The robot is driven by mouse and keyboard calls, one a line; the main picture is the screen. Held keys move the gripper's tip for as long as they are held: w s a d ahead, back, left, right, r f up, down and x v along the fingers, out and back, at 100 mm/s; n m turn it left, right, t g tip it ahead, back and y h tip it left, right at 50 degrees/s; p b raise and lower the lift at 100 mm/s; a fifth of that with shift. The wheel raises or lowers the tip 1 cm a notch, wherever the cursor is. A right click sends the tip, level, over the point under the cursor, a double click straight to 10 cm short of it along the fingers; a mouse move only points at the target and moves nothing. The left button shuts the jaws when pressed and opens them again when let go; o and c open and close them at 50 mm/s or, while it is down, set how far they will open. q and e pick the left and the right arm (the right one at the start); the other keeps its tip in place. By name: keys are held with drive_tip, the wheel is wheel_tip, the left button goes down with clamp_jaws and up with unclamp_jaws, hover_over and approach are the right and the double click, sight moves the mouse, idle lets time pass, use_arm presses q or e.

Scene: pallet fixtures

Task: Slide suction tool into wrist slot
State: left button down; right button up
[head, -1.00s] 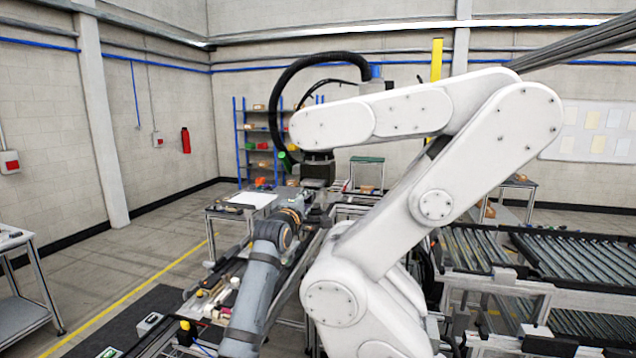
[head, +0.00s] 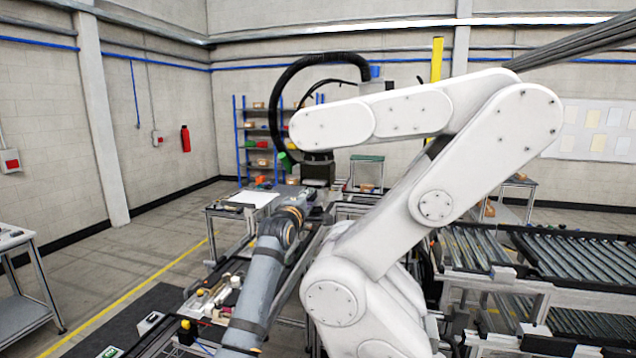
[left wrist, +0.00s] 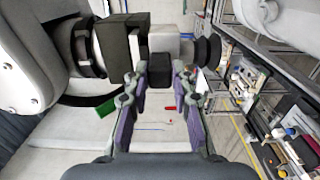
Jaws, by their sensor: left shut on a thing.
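The white robot's wrist (head: 318,172) hangs from its forearm in the head view. In the left wrist view its dark end block (left wrist: 120,42) is at upper left. The suction tool (left wrist: 168,46) is a light grey body with a black bellows cup (left wrist: 208,50) pointing right. My left gripper (left wrist: 160,76) is shut on the tool's dark tab. The tool's left end meets or lies very close to the end block; I cannot tell how far it sits in the slot. In the head view my left gripper (head: 312,198) is small, just below the wrist. My right gripper is out of view.
The white robot arm (head: 400,190) fills the middle right of the head view. Roller conveyors (head: 560,258) stand at right. A work table with small parts (head: 215,302) lies below my left arm. A blue shelf rack (head: 258,145) stands behind.

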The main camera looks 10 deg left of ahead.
use_arm(q)
drive_tip(key=shift+w+r, duration=0.1)
drive_tip(key=shift+w, duration=0.45)
drive_tip(key=shift+w, duration=0.15)
drive_tip(key=shift+w, duration=0.5)
drive_tip(key=shift+s, duration=0.1)
drive_tip(key=c, duration=1)
unclamp_jaws()
drive_tip(key=shift+d, duration=0.1)
drive_tip(key=shift+c, duration=0.2)
